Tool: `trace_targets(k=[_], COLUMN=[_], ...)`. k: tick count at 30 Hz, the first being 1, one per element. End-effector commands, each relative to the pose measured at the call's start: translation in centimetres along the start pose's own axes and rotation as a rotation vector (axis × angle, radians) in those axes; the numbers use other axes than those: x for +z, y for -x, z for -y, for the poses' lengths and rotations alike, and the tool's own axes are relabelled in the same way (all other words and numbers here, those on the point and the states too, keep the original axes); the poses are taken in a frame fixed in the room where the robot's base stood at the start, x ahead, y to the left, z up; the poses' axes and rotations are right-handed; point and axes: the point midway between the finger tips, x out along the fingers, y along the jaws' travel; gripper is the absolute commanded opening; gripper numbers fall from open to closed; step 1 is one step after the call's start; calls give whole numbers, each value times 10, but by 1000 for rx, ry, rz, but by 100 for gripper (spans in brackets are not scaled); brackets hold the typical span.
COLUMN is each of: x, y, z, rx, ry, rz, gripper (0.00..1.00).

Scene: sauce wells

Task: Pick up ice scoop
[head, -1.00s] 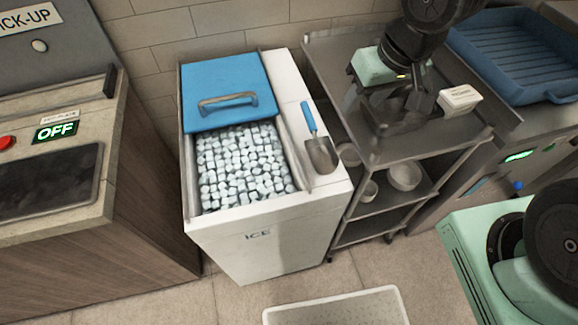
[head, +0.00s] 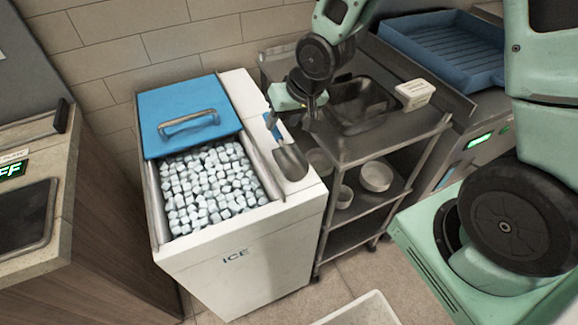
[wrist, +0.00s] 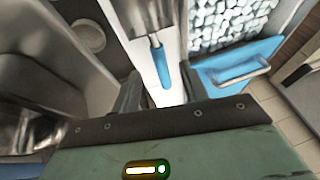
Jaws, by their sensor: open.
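The ice scoop (head: 290,161) lies on the white right-hand ledge of the ice bin, its metal bowl towards the front and its blue handle towards the back. In the wrist view its blue handle (wrist: 162,68) points at my gripper (wrist: 161,90), lined up with the gap between the two fingers. My gripper (head: 289,112) is open and empty beside the handle end in the head view. Part of the handle is hidden behind it there. I cannot tell whether a finger touches the handle.
The ice bin (head: 240,255) has an open well of ice (head: 210,187) and a blue lid (head: 188,103) at the back. A metal cart (head: 375,148) with a sink, a small white tub (head: 414,94) and bowls below stands to its right. A blue tray (head: 440,45) sits behind.

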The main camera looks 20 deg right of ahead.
Motion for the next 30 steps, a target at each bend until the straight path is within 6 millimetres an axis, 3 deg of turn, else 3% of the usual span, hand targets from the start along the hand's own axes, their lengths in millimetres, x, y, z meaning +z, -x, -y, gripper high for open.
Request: trace_targets(k=[8,18,28,30], x=[0,-2,-3,-3], y=[-20,-62,-68,-68], z=[0,0,-1,0], rx=[0,0,0,0], ry=[0,0,-1,-1], rz=[1,2,-1,-1], gripper=[44,44,44,28])
